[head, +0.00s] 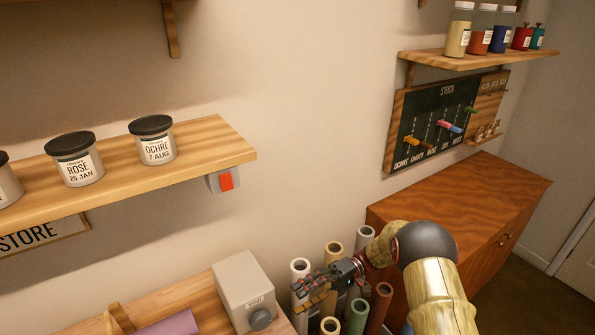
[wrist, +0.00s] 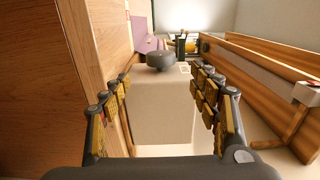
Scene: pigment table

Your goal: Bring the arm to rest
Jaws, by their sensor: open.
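My gripper (head: 308,289) is open and empty in the head view, at the end of my arm, which reaches in from the lower right. It is in front of the upright paper rolls, just right of a pale box (head: 240,282) with a grey knob. In the wrist view my gripper (wrist: 163,82) has its two rows of finger pads well apart. The pale box (wrist: 165,112) shows between and beyond them, with its dark knob near the top. I cannot tell the exact gap between the fingers and the box.
Upright paper rolls (head: 357,317) crowd around my gripper. A wooden cabinet (head: 483,215) stands to the right. A wooden shelf (head: 215,143) with labelled jars (head: 152,140) is at upper left. The wall space above my gripper is clear.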

